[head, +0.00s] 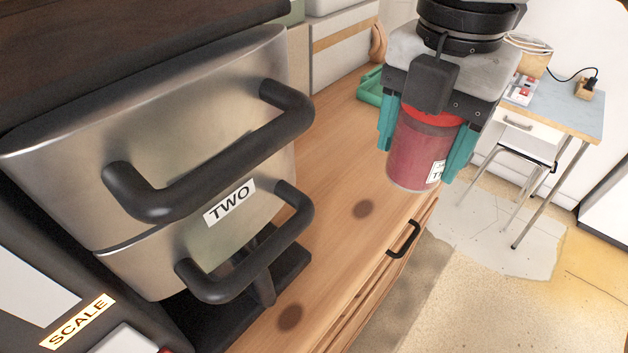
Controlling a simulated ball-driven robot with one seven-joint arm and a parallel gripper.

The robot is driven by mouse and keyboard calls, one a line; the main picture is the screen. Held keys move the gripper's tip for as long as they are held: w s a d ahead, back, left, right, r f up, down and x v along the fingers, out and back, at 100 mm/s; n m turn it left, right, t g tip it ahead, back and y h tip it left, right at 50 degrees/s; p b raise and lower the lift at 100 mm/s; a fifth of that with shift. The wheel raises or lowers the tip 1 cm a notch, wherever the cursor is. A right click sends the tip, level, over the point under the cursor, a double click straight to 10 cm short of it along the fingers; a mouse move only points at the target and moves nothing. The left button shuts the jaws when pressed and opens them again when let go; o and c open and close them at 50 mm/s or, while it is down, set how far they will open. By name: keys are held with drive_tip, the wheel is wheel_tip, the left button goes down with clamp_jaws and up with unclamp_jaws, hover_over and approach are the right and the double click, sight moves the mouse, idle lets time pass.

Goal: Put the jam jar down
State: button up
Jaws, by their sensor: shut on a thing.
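The jam jar (415,157) has a red lid and dark pink-red contents, with a partly visible white label on its right side. My gripper (424,150) is shut on the jar, with one teal finger on each side of it. The jar hangs upright near the front edge of the wooden dresser top (335,155). I cannot tell from this view whether its base touches the wood or how high it is above it.
A steel appliance (200,130) labelled TWO, with black handles, stands at left on the dresser. A green tray (370,87) lies behind the jar. Two dark round spots mark the clear wood in front. A drawer handle (403,239) sticks out below. A blue-topped table (565,105) stands at right.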

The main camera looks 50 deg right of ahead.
drive_tip(key=w+f+p, duration=0.1)
drive_tip(key=w+f, duration=0.2)
drive_tip(key=w, duration=0.1)
drive_tip(key=w+d+f+p, duration=0.1)
drive_tip(key=w+f, duration=0.2)
drive_tip(key=w, duration=0.1)
drive_tip(key=w+d+f+p, duration=0.1)
drive_tip(key=w+f, duration=0.1)
drive_tip(key=w, duration=0.2)
drive_tip(key=shift+f, duration=0.4)
drive_tip(key=shift+w+d+f+p, duration=0.15)
drive_tip(key=shift+f+p, duration=0.2)
drive_tip(key=shift+f, duration=1.45)
drive_tip(key=shift+f, duration=0.15)
drive_tip(key=o, duration=1.3)
drive_tip(key=shift+o, duration=0.2)
